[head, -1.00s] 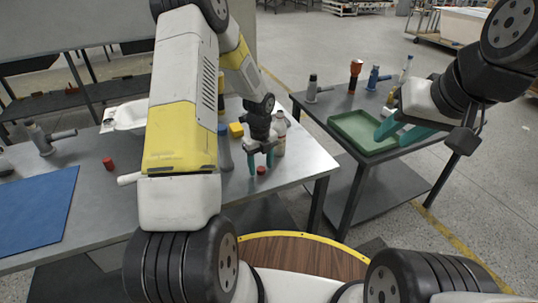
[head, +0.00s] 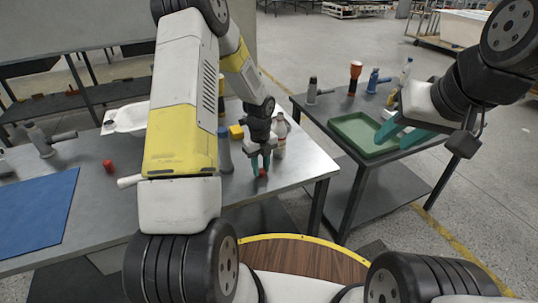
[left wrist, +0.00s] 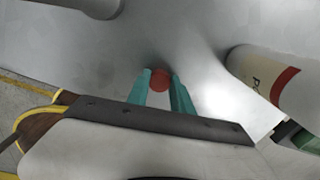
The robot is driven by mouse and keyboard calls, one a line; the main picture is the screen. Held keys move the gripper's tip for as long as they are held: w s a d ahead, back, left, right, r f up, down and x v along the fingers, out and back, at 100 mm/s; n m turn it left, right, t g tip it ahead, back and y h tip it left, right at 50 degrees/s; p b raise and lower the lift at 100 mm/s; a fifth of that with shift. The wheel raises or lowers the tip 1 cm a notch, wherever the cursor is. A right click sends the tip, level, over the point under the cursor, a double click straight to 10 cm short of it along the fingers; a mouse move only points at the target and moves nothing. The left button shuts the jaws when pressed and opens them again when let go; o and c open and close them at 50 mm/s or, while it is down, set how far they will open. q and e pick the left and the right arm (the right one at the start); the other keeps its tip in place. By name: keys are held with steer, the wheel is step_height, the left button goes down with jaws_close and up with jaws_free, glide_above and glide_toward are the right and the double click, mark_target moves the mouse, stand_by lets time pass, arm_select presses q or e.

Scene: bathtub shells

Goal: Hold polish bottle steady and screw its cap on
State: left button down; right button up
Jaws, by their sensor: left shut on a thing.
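The polish bottle (head: 280,138) is white with a red band and stands upright near the right end of the grey table. It also shows at the right of the left wrist view (left wrist: 273,82), with part of its lettering. My left gripper (head: 260,168) points down just left of the bottle, shut on a small red cap (head: 263,173). In the left wrist view the cap (left wrist: 160,80) sits between the teal fingertips, at or close to the tabletop. My right gripper (head: 401,132) is open and empty, beside the green tray on the other table.
A green tray (head: 340,126) and several bottles and tools are on the right table. A grey-blue cylinder (head: 225,150) and yellow block (head: 236,131) stand near my left gripper. Another red object (head: 107,166) and a blue mat (head: 40,212) lie further left.

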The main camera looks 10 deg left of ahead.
mark_target(261, 170)
arm_select(q)
steer(key=shift+r, duration=0.65)
step_height(261, 170, up, 2)
steer(key=shift+r, duration=0.15)
steer(key=s+d+r, duration=0.1)
steer(key=s, duration=1.5)
steer(key=shift+d, duration=0.2)
steer(key=shift+r, duration=0.1)
